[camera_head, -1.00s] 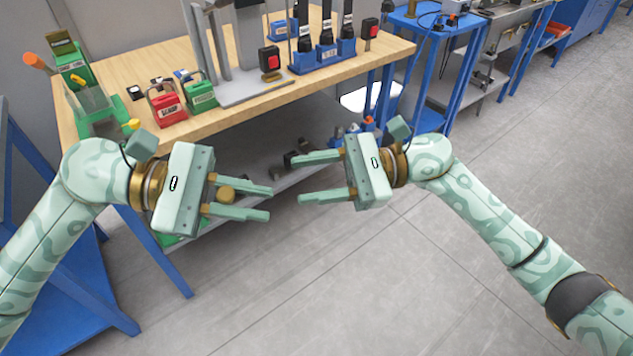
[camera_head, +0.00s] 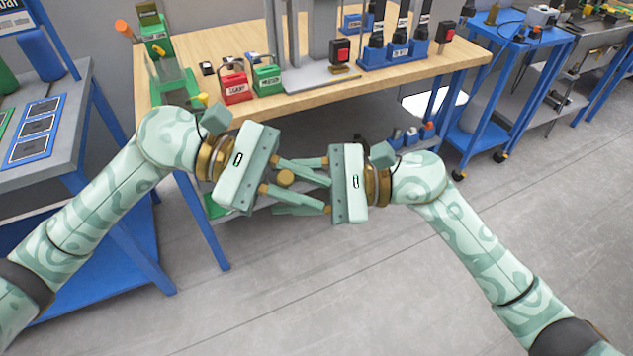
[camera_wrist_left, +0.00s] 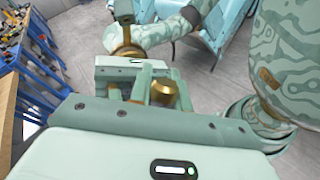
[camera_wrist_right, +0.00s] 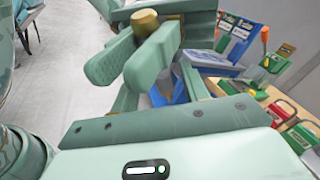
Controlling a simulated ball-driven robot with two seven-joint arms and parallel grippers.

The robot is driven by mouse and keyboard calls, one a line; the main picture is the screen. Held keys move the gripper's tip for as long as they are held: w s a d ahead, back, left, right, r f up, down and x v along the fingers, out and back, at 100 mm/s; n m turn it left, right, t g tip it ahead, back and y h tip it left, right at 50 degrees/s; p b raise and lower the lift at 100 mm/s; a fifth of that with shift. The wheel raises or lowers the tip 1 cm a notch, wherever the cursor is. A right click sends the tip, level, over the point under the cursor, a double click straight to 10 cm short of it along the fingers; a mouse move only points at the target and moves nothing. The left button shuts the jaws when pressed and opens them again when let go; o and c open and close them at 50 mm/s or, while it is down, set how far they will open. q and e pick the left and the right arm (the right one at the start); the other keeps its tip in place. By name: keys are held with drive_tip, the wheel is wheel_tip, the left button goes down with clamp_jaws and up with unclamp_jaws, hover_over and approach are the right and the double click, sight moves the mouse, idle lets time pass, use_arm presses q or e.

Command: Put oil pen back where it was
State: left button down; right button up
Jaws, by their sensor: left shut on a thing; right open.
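The oil pen appears as a short brass-coloured cylinder (camera_head: 286,177), mostly hidden between the fingers of my left gripper (camera_head: 326,195). That gripper is shut on it. The cylinder also shows in the left wrist view (camera_wrist_left: 164,93) and the right wrist view (camera_wrist_right: 145,20). My right gripper (camera_head: 277,187) is open and faces the left one. In the head view its fingers overlap the left gripper's fingers, around the pen. I cannot tell whether the right fingers touch the pen. Both grippers are in front of the workbench (camera_head: 430,70).
A blue side table (camera_head: 85,75) stands left and a blue cart (camera_head: 505,40) right. The front floor is clear.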

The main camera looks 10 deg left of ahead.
clamp_jaws()
use_arm(q)
drive_tip(key=c, duration=1.2)
unclamp_jaws()
drive_tip(key=shift+c, duration=0.2)
